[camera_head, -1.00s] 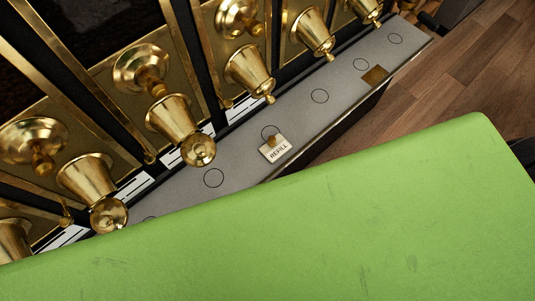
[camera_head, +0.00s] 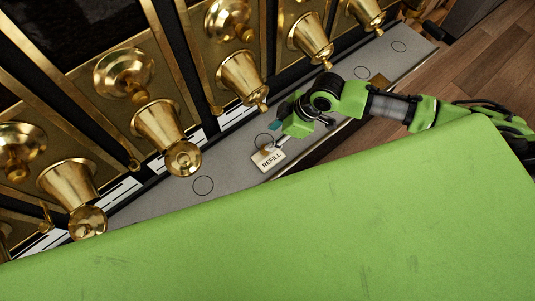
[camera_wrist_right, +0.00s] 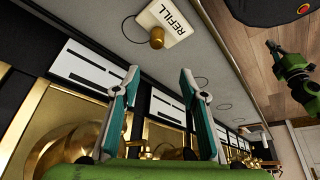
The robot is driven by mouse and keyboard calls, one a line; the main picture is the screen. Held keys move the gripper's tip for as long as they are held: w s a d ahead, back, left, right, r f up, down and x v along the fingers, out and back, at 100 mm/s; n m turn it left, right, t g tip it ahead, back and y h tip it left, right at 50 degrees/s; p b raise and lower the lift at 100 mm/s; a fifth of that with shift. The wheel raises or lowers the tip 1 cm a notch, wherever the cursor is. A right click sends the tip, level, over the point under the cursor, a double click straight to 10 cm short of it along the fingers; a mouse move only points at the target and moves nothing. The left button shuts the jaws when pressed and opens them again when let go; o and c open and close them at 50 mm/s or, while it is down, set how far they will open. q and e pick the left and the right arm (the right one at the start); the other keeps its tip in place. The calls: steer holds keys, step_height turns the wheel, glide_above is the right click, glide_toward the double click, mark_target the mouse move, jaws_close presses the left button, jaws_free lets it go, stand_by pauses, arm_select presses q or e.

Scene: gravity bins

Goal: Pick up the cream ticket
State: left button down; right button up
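The cream ticket (camera_head: 268,159), a small card printed REFILL with a brass knob at its edge, lies on the grey ledge (camera_head: 320,115) near its front edge. It also shows at the top of the right wrist view (camera_wrist_right: 170,20). My right gripper (camera_head: 276,133) is just behind the ticket in the head view. In the right wrist view my right gripper's teal fingers (camera_wrist_right: 160,76) are spread apart with nothing between them, and the ticket lies beyond their tips. A small green arm, seemingly my left one, shows at the right of that view; its fingers are too small to read.
Brass bins with bell-shaped spouts (camera_head: 240,78) line the back of the ledge, close to my right gripper. White labels (camera_head: 120,192) run below them. Wooden floor (camera_head: 480,70) is beyond.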

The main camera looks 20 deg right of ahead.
steer(key=d+r, duration=0.1)
steer(key=d, duration=0.2)
glide_toward(268, 154)
steer(key=shift+w+a+f+g, duration=0.3)
steer(key=shift+w+a+f, duration=0.3)
steer(key=shift+w+a, duration=0.25)
steer(key=shift+w+p+x, duration=0.2)
steer(key=shift+p+x, duration=0.35)
steer(key=shift+x, duration=2)
steer(key=c, duration=1.1)
